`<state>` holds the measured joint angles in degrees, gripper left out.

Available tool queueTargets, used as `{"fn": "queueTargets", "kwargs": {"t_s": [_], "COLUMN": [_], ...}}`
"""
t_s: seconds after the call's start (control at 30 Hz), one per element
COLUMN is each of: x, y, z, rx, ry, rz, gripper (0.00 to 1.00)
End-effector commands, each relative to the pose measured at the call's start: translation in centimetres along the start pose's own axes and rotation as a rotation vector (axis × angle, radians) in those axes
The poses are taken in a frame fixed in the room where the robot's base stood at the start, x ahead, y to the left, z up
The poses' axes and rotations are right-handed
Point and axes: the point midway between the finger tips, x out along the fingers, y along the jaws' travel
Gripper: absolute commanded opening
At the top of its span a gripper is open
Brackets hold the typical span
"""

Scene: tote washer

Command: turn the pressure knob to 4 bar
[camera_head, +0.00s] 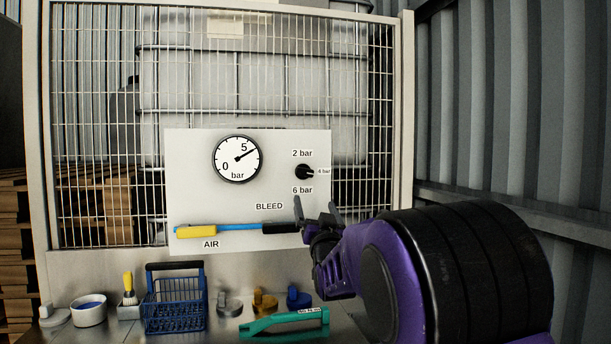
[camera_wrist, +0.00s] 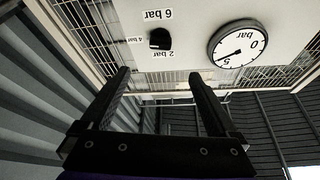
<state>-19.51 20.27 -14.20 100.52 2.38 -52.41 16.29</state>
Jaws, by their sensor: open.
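The black pressure knob (camera_head: 303,172) is on the white panel (camera_head: 190,150), with the labels 2 bar above, 6 bar below and a small 4 bar at its right. Its narrow end appears to face roughly the 4 bar side; the exact angle is unclear. The knob also shows in the wrist view (camera_wrist: 160,39), upside down, beyond my fingertips. My gripper (camera_head: 316,210) is open and empty, below and in front of the knob, apart from it. In the wrist view the gripper (camera_wrist: 159,76) has its fingers spread. The round gauge (camera_head: 237,159) has its needle near 5.
A wire mesh fence (camera_head: 100,120) surrounds the panel. Below, the shelf holds a blue basket (camera_head: 173,312), a white bowl (camera_head: 89,309) and a green tool (camera_head: 285,323).

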Motion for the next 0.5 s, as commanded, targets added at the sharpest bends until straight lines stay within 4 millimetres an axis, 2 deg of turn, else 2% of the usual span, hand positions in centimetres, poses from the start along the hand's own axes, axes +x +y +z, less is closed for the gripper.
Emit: {"fn": "queueTargets", "kwargs": {"t_s": [0.5], "x": [8.4], "y": [-0.1], "z": [0.1], "rx": [-0.004], "ry": [-0.004], "rz": [-0.003], "gripper": [0.95]}}
